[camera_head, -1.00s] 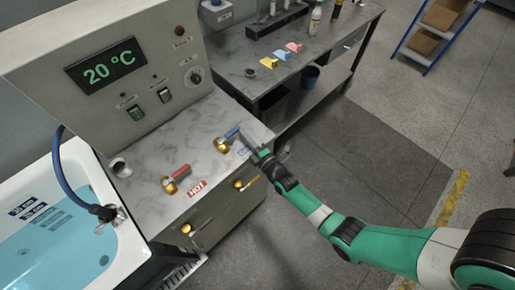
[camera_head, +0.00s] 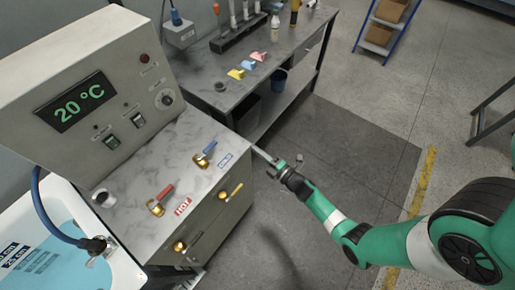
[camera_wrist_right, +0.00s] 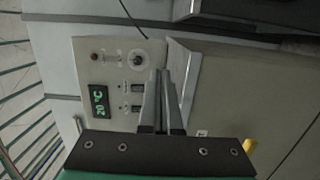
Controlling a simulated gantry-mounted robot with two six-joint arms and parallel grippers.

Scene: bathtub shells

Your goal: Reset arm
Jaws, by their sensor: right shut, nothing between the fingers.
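My right gripper (camera_head: 264,156) is shut and empty in the head view. It hangs in the air just right of the counter edge, apart from the valves. In the right wrist view its closed fingers (camera_wrist_right: 161,100) point toward the control panel (camera_wrist_right: 117,80). The brass valve with a blue lever (camera_head: 204,155) stands on the marble-topped counter (camera_head: 150,165), behind a blue-edged label. The brass valve with a red lever (camera_head: 160,202) stands nearer, beside the HOT label (camera_head: 183,206). My left gripper is in neither view.
The control panel reads 20 °C. A bathtub (camera_head: 62,235) with water and a blue hose is at lower left. A metal workbench (camera_head: 215,75) behind holds pink, blue and yellow pieces and bottles. Open floor (camera_head: 350,150) lies to the right.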

